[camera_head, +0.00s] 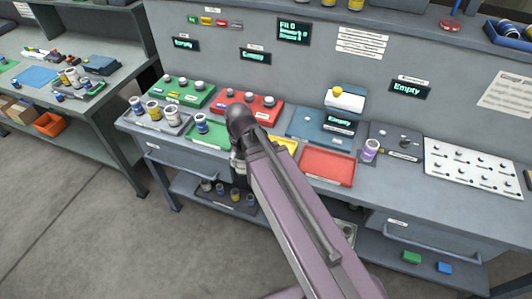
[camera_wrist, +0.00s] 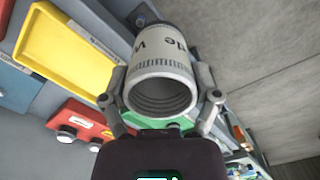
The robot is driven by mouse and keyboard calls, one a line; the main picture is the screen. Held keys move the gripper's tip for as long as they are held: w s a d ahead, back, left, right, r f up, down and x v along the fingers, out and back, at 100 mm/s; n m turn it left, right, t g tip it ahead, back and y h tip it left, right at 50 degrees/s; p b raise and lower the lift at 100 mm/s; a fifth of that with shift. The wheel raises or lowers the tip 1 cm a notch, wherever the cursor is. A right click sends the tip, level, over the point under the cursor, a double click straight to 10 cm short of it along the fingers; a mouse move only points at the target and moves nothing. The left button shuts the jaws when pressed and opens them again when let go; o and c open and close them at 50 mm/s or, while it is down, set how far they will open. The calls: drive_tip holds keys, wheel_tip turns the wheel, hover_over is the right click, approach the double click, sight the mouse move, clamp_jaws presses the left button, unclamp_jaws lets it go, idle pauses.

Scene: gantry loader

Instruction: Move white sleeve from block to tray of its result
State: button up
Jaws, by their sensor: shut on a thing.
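The white sleeve (camera_wrist: 165,60) fills the upper middle of the wrist view, with dark lettering and its open, ridged end facing the camera. My gripper (camera_wrist: 160,85) is shut on it, one finger on each side. In the head view my arm hides the sleeve and most of the gripper. Three trays lie along the bench front: a green tray (camera_head: 210,136), a yellow tray (camera_head: 286,145) partly behind my arm, and a red tray (camera_head: 327,166). The yellow tray also shows empty in the wrist view (camera_wrist: 75,45). I cannot tell which fixture is the block.
A grey tray (camera_head: 172,124) of several sleeves stands at the left end. Behind are a green box (camera_head: 185,91) and a red box (camera_head: 262,106) with knobs. A purple-banded sleeve (camera_head: 370,150) stands right of the red tray. A white perforated board (camera_head: 470,167) lies further right.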

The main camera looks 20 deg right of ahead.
idle(0.4)
drive_tip(key=w+d+f+b, duration=0.1)
drive_tip(key=w+d, duration=0.5)
drive_tip(key=w, duration=0.7)
drive_tip(key=shift+d+f, duration=0.2)
drive_tip(key=shift+d, duration=0.2)
drive_tip(key=shift+w+d, duration=0.15)
drive_tip(key=shift+w, duration=0.25)
drive_tip(key=shift+w+d+f+b, duration=0.15)
drive_tip(key=shift+w+f+b, duration=0.1)
drive_tip(key=shift+b, duration=0.15)
drive_tip(key=shift+s+f+b, duration=0.15)
drive_tip(key=shift+f+b, duration=1.4)
drive_tip(key=shift+b, duration=0.05)
drive_tip(key=shift+f, duration=0.2)
drive_tip(key=o, duration=1.1)
drive_tip(key=shift+o, duration=0.2)
